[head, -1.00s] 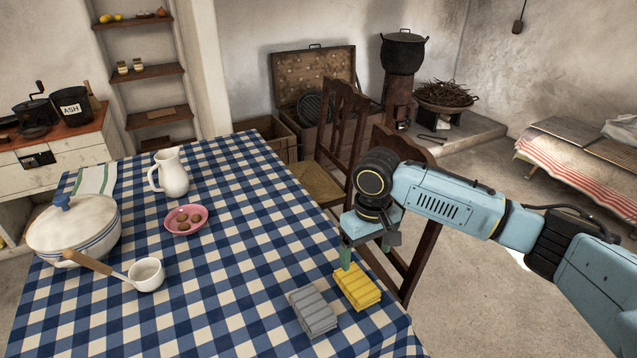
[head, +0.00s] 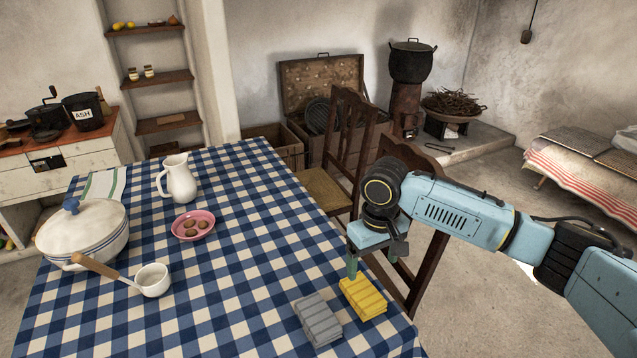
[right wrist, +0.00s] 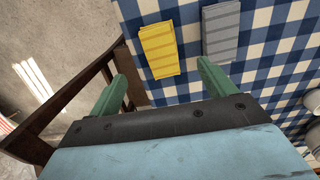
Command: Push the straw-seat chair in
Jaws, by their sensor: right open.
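A straw-seat chair (head: 328,191) with a dark wooden back stands at the table's right side, toward its far end. A second dark wooden chair (head: 428,275) stands nearer, partly hidden behind my right arm; its seat is not visible. My right gripper (head: 365,262) is over the table's right edge, by the near chair and above the yellow cloth. In the right wrist view its green fingers (right wrist: 165,82) are apart with nothing between them, and a dark chair rail (right wrist: 75,88) is to their left. The checked-cloth table (head: 240,262) fills the front left. My left gripper is not visible.
A yellow folded cloth (head: 363,297) and a grey one (head: 317,319) lie near the table's right edge. A chest (head: 322,95) is behind the chairs. Floor at right is clear.

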